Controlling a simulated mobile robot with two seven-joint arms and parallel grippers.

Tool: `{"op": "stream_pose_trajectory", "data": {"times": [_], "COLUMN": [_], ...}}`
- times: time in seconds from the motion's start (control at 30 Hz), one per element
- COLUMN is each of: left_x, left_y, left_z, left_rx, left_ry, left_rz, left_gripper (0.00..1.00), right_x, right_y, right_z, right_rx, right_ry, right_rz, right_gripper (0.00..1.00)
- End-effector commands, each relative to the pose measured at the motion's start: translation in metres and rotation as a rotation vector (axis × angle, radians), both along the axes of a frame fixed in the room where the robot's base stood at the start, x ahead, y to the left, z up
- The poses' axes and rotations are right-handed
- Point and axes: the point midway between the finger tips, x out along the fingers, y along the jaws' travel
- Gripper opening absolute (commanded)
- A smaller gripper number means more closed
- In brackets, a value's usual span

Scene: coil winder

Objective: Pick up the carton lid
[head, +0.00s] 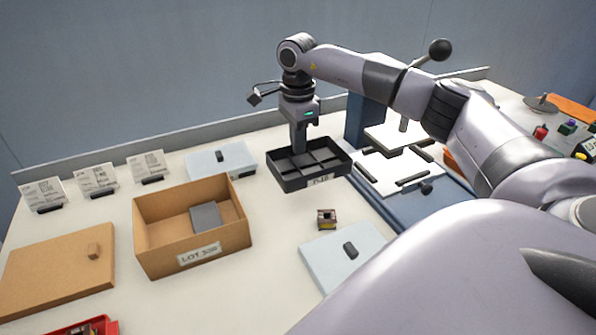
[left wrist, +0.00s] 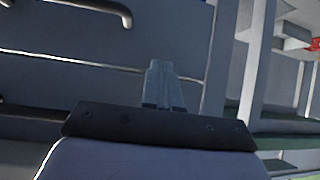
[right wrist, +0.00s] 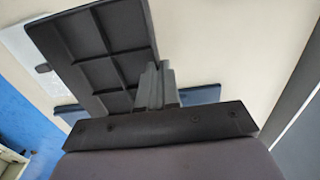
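My right gripper (head: 300,150) is far from the lid, over the back edge of a black divided tray (head: 287,182). In the right wrist view its fingers (right wrist: 158,70) look closed on the edge of the tray (right wrist: 95,50). My left gripper (left wrist: 162,68) is outside the head view; its fingers are together and empty, before grey drawer fronts.
A small part (head: 327,219) sits between. A blue fixture (head: 400,200) stands at right, card stands (head: 97,180) at back left, and a red bin (head: 85,328) at the front.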

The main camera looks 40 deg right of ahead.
Motion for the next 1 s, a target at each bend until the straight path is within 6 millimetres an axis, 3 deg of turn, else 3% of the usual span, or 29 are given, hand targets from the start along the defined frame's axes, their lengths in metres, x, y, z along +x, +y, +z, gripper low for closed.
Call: {"op": "stream_pose_trajectory", "data": {"times": [0.1,0.37,0.6,1.0], "left_x": [0.000,0.000,0.000,0.000], "left_y": [0.000,0.000,0.000,0.000], "left_z": [0.000,0.000,0.000,-0.002], "left_rx": [0.000,0.000,0.000,-0.001], "left_ry": [0.000,0.000,0.000,0.000], "left_rz": [0.000,0.000,0.000,0.000], "left_gripper": [0.00,0.00,0.00,0.00], "right_x": [-0.001,0.000,0.000,0.000], "right_y": [0.000,0.000,0.001,0.000], "right_z": [-0.026,-0.048,-0.082,-0.090], "right_rx": [-0.001,0.000,0.001,0.000], "right_ry": [0.003,0.001,0.002,0.000], "right_rz": [0.000,0.002,0.001,0.002], "right_gripper": [0.00,0.00,0.00,0.00]}}
